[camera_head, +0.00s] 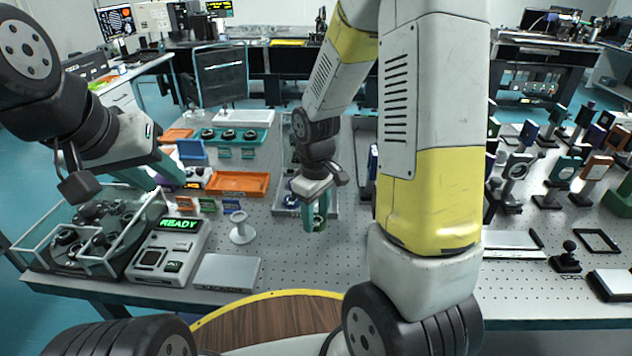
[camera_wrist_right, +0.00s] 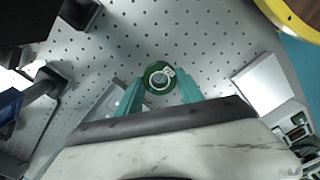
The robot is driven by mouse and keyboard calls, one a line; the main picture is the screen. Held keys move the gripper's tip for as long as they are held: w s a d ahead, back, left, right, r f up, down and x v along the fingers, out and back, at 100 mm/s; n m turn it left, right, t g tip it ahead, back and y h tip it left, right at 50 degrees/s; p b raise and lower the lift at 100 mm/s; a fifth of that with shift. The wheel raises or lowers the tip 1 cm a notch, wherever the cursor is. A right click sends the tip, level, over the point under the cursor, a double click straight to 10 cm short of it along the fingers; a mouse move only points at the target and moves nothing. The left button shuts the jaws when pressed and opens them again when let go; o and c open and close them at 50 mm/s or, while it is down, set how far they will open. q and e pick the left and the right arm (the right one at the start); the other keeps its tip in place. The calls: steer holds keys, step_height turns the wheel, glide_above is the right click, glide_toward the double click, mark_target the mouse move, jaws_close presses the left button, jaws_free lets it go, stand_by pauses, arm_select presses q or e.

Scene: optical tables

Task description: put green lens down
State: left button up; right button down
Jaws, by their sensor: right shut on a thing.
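The green lens (camera_wrist_right: 158,77) is a round piece with a dark green rim and a pale label. My right gripper (camera_wrist_right: 160,95) is shut on it, with its teal fingers on either side of the rim. In the head view the green lens (camera_head: 318,221) shows at the tips of the right gripper (camera_head: 313,215), over the perforated table. I cannot tell whether the lens touches the table. My left gripper (camera_head: 165,170) is at the left, above the table; its teal fingers show side-on and partly cropped by the view of things behind, so its opening is unclear.
A white pedestal (camera_head: 242,230) stands left of the right gripper. An orange tray (camera_head: 238,184), a READY device (camera_head: 168,250), a grey box (camera_head: 227,272) and a clear-walled bin (camera_head: 60,225) lie further left. Several mounted optics stand at right. Bare perforated table (camera_head: 290,262) lies in front.

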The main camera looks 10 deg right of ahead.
steer(key=w+d, duration=0.1)
steer(key=w, duration=0.3)
steer(key=w+d+f, duration=0.1)
steer(key=w, duration=0.3)
steer(key=w+d, duration=0.1)
steer(key=w, duration=0.3)
steer(key=shift+w+d+f, duration=0.1)
steer(key=shift+d+f, duration=0.05)
steer(key=shift+d, duration=0.2)
steer(key=shift+w+f, duration=0.2)
steer(key=shift+f, duration=1.55)
steer(key=c, duration=0.7)
jaws_free()
steer(key=shift+f, duration=0.15)
steer(key=shift+c, duration=0.2)
